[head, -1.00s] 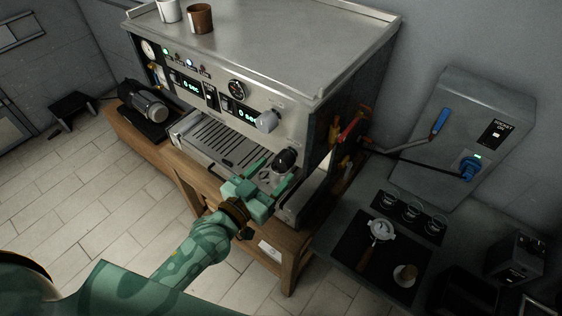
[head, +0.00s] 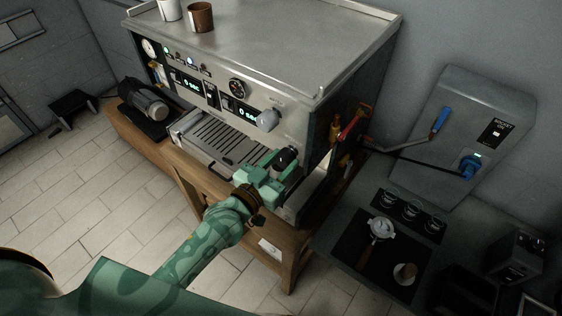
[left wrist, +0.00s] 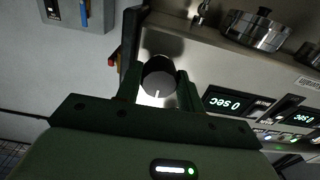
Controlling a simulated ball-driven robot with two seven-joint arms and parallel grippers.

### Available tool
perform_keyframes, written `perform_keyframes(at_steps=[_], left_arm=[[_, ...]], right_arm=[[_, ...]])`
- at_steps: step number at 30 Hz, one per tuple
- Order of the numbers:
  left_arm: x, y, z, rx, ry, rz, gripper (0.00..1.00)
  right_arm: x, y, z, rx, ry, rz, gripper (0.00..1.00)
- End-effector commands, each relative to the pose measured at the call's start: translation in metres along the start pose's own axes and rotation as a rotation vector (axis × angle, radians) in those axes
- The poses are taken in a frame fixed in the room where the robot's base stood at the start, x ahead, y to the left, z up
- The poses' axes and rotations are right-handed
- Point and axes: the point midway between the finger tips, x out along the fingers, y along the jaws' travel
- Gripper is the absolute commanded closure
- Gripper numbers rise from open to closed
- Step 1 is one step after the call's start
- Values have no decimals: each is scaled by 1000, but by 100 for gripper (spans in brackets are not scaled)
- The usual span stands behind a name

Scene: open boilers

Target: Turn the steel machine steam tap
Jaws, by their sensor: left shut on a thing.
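The steel machine (head: 290,50) stands on a wooden stand. A dark round knob, the steam tap (head: 287,154), sticks out at the lower right of its front. In the left wrist view the tap (left wrist: 158,76) shows a white mark and sits between both fingers. My left gripper (head: 278,166) is shut on it; the left wrist view shows the fingers (left wrist: 158,88) at its two sides. The lower part of the knob is hidden by the gripper in the head view. My right gripper is in neither view.
A pale knob (head: 267,121) sits above the tap, beside the displays. Red-handled valves (head: 352,124) and a grey wall box (head: 458,135) are to the right.

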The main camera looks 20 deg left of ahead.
Motion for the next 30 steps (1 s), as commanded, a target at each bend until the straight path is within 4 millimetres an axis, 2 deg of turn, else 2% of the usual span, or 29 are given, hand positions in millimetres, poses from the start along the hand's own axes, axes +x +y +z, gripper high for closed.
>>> perform_keyframes(at_steps=[8,18,30], left_arm=[[0,0,-2,-108,-1,1,85],[0,1,-3,-397,-1,1,85],[0,1,-2,-717,0,0,85]], right_arm=[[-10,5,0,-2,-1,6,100],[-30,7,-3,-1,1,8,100],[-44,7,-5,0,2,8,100]])
